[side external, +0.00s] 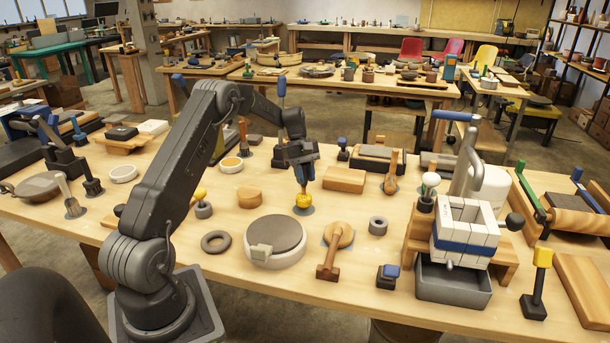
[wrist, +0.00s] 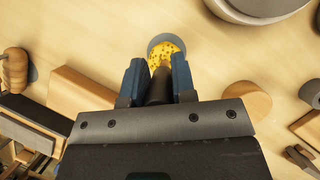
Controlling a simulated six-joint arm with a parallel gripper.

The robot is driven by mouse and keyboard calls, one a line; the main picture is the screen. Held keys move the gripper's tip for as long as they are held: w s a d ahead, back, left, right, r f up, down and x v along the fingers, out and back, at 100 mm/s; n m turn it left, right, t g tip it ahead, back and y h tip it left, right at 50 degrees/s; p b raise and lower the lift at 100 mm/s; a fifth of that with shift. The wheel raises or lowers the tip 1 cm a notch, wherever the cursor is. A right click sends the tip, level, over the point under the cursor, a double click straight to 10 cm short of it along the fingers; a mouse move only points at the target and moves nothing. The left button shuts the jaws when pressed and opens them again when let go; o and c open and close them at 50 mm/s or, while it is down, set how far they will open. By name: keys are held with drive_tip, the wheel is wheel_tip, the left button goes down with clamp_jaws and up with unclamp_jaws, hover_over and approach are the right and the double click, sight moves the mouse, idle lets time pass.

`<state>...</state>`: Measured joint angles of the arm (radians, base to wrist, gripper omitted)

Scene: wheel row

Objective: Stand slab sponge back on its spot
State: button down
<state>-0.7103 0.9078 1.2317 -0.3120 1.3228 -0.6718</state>
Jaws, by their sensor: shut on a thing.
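The slab sponge (side external: 304,200) is yellow, and its dark-spotted, porous head shows in the wrist view (wrist: 163,50). A brown handle (wrist: 158,87) rises from it between my fingers. My gripper (side external: 304,176) points down, its blue fingers shut on this handle; they also show in the wrist view (wrist: 158,76). The sponge is at the lower end, roughly upright. A round grey-blue spot (wrist: 154,41) shows around and under the sponge head. I cannot tell whether the sponge touches it or hangs just above.
A round grey-topped wheel (side external: 275,240) stands in front, with a small wooden disc (side external: 249,197) to the left. A wooden block (side external: 344,179) and a wooden paddle tool (side external: 338,237) lie to the right.

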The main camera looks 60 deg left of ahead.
drive_tip(key=shift+f, duration=0.8)
drive_tip(key=c, duration=0.9)
unclamp_jaws()
drive_tip(key=shift+o, duration=0.2)
drive_tip(key=v, duration=0.8)
idle(0.8)
